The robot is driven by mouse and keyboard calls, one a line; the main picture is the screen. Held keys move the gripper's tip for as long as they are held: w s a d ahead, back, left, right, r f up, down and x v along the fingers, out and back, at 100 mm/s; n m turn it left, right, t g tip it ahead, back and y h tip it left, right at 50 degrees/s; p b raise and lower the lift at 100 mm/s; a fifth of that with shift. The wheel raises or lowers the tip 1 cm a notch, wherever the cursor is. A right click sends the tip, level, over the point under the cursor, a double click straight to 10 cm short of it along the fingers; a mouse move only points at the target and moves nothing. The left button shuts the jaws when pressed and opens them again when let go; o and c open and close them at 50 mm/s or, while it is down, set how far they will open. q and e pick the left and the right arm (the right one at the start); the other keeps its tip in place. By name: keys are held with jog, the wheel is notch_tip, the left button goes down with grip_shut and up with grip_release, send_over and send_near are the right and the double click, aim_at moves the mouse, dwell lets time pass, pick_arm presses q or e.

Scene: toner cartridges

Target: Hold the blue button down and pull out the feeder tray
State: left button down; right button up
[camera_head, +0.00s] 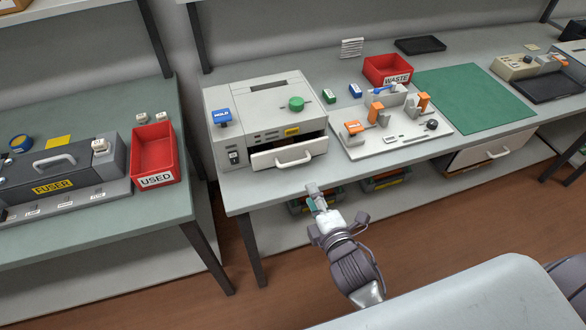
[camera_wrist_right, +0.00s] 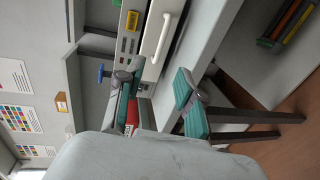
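The feeder unit (camera_head: 262,112) is a light grey box on the middle bench, with a blue button marked HOLD (camera_head: 221,116) on its top left. Its feeder tray (camera_head: 265,160) is at the lower front with a white bar handle (camera_head: 294,158); a dark gap shows above the tray front. My right gripper (camera_head: 318,198) is below and in front of the tray, apart from the handle. In the right wrist view, my right gripper (camera_wrist_right: 152,84) has its teal-padded fingers spread with nothing between them, and the handle (camera_wrist_right: 160,36) lies ahead. My left gripper is not in view.
A red USED bin (camera_head: 155,155) and a dark fuser unit (camera_head: 62,168) stand on the left bench. Right of the feeder are a white fixture plate (camera_head: 395,150), a red WASTE bin (camera_head: 388,70) and a clear green mat (camera_head: 475,95).

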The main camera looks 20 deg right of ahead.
jog(key=p+x, duration=0.1)
jog(key=x, duration=1.2)
jog(key=shift+w+d+f, duration=0.1)
jog(key=shift+w+f, duration=0.1)
jog(key=shift+w, duration=0.1)
grip_shut()
